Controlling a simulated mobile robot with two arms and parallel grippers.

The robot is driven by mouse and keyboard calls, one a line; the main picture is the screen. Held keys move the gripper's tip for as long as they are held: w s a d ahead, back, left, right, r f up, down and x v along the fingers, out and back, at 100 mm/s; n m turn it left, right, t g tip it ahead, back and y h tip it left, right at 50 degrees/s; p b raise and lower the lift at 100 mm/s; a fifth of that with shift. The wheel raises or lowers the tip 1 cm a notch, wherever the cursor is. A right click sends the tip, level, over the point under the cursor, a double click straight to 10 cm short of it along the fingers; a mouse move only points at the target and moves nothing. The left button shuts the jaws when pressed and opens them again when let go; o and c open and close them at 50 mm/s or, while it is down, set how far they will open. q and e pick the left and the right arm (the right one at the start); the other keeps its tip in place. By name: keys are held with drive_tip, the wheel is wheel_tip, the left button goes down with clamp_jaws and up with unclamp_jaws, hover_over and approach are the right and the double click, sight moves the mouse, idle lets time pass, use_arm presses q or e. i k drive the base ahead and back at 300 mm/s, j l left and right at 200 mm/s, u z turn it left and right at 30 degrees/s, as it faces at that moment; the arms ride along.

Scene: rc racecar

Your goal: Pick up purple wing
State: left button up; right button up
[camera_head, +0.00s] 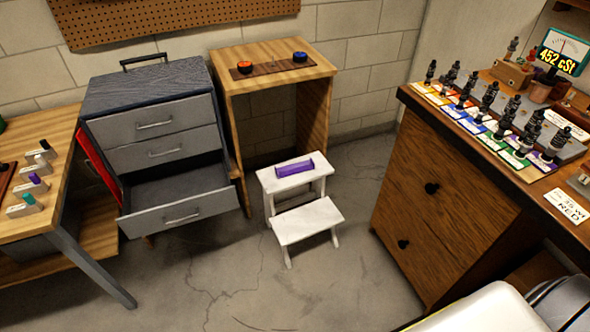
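A purple wing (295,168) lies flat on the top step of a small white step stool (307,219), which stands on the floor in the middle of the head view. It looks like a short purple bar. Nothing touches it except the step under it. Neither my left nor my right gripper shows in this view.
A wooden side table (272,52) stands behind the stool, with red and blue buttons on top. A grey drawer cabinet (155,150) with its bottom drawer (180,212) open is at left. A wooden workbench (440,190) stands at right. The floor before the stool is clear.

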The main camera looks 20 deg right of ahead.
sight(294, 168)
drive_tip(key=i+l, duration=1.4)
drive_tip(key=i, duration=0.25)
